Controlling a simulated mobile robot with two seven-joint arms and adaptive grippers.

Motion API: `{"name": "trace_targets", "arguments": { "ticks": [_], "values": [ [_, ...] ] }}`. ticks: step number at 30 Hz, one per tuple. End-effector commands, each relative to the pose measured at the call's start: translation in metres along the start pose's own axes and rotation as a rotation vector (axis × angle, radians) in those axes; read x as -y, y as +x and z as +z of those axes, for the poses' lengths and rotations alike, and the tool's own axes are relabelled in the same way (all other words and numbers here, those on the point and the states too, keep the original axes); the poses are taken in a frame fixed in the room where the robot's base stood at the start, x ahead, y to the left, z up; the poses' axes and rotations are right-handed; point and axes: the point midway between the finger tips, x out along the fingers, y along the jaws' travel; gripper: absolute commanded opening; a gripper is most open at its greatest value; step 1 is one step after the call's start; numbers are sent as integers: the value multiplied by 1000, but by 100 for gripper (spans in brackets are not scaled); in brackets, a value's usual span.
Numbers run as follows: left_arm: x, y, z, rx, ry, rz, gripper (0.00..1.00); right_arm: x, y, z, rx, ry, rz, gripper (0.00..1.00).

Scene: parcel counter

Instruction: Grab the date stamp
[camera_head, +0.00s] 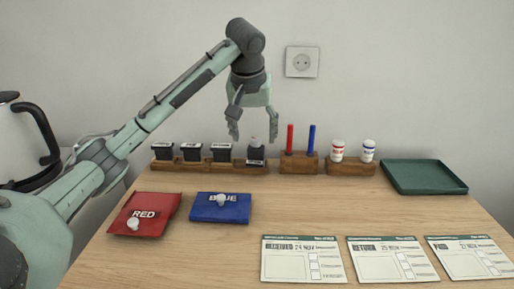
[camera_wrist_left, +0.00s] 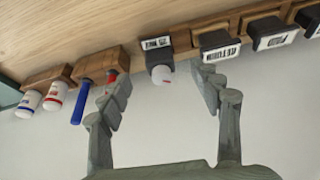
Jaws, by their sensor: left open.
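Several dark stamps stand in a wooden rack at the back of the counter. The rightmost stamp (camera_head: 256,154) has a pale round knob and a small label; it looks like the date stamp, though I cannot read the label surely. My left gripper (camera_head: 253,132) is open and points down above it, with nothing between its fingers. In the left wrist view, the knobbed stamp (camera_wrist_left: 159,62) shows between and beyond the two spread fingers of the left gripper (camera_wrist_left: 163,90). I cannot tell whether a finger touches it. My right gripper is not in view.
Other stamps (camera_head: 221,152) stand left of it. A holder with red and blue markers (camera_head: 300,164) is close on its right, then two small bottles (camera_head: 338,150) and a green tray (camera_head: 425,177).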

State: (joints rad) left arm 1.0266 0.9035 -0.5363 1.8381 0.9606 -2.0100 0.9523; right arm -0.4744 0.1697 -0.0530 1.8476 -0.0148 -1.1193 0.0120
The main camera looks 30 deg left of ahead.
Motion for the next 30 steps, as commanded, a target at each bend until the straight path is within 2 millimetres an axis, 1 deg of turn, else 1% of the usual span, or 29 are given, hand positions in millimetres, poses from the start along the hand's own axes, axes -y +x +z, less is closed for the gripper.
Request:
{"name": "trace_targets", "arguments": {
  "ticks": [2, 5, 12, 14, 18, 21, 24, 30],
  "values": [
    [0, 0, 0, 0, 1, 0, 64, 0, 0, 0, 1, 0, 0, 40],
    [0, 6, 1, 1, 0, 0, 64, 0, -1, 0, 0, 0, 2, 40],
    [0, 32, 1, 1, 0, 0, 64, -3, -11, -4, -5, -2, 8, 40],
    [0, 40, 1, 2, 0, -2, 64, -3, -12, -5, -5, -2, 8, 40],
    [-1, 62, 2, 2, 0, -2, 64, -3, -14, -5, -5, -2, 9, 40],
    [-1, 74, 2, 2, 0, -2, 64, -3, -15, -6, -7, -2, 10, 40],
    [-1, 78, 1, 0, 0, 0, 64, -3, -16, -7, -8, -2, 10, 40],
    [-2, 78, 1, -1, 0, 0, 64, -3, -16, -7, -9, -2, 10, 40]
  ]
}}
